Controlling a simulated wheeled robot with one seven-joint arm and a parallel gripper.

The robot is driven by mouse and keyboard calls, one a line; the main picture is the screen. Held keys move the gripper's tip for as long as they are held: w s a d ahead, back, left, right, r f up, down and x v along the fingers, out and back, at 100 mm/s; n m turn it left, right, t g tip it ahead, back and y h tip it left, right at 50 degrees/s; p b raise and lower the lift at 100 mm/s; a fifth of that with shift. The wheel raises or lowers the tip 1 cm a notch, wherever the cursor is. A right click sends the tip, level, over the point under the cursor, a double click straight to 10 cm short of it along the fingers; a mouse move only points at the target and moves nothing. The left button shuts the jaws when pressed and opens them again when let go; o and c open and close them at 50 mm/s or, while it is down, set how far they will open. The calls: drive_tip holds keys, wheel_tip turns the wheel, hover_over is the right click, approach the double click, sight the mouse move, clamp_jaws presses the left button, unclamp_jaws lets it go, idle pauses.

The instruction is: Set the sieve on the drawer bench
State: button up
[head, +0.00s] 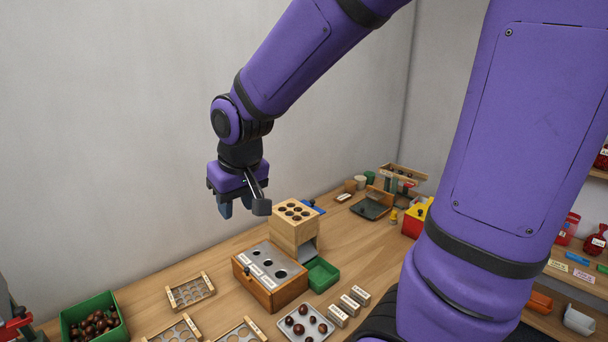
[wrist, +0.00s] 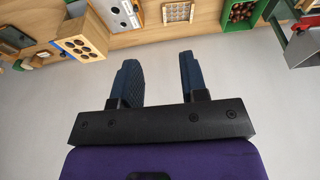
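My gripper (head: 240,208) hangs high near the back wall, above and left of the wooden boxes. In the wrist view its two blue fingers (wrist: 160,78) are apart with nothing between them. Three wood-framed sieves with round holes lie on the table: one (head: 190,291) left of the drawer box, and two at the front edge (head: 178,332) (head: 242,331), cut off by the picture. Which one is meant I cannot tell. The likely drawer bench is a wooden box (head: 282,294) with a knob, labels and a grey three-hole top; no sieve lies on it.
A wooden block with several holes (head: 295,232) stands behind the drawer box, with a green tray (head: 322,276) beside it. A green bin of chestnuts (head: 92,318) is at front left. A tray of chestnuts (head: 305,324) and small labelled blocks (head: 348,304) are in front.

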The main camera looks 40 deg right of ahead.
drive_tip(key=s+d+r+t, duration=0.1)
drive_tip(key=s+r, duration=0.4)
drive_tip(key=s, duration=0.2)
drive_tip(key=s+d+r, duration=0.2)
drive_tip(key=s+r, duration=0.2)
drive_tip(key=s, duration=0.4)
drive_tip(key=shift+r+t, duration=0.35)
drive_tip(key=shift+t, duration=0.05)
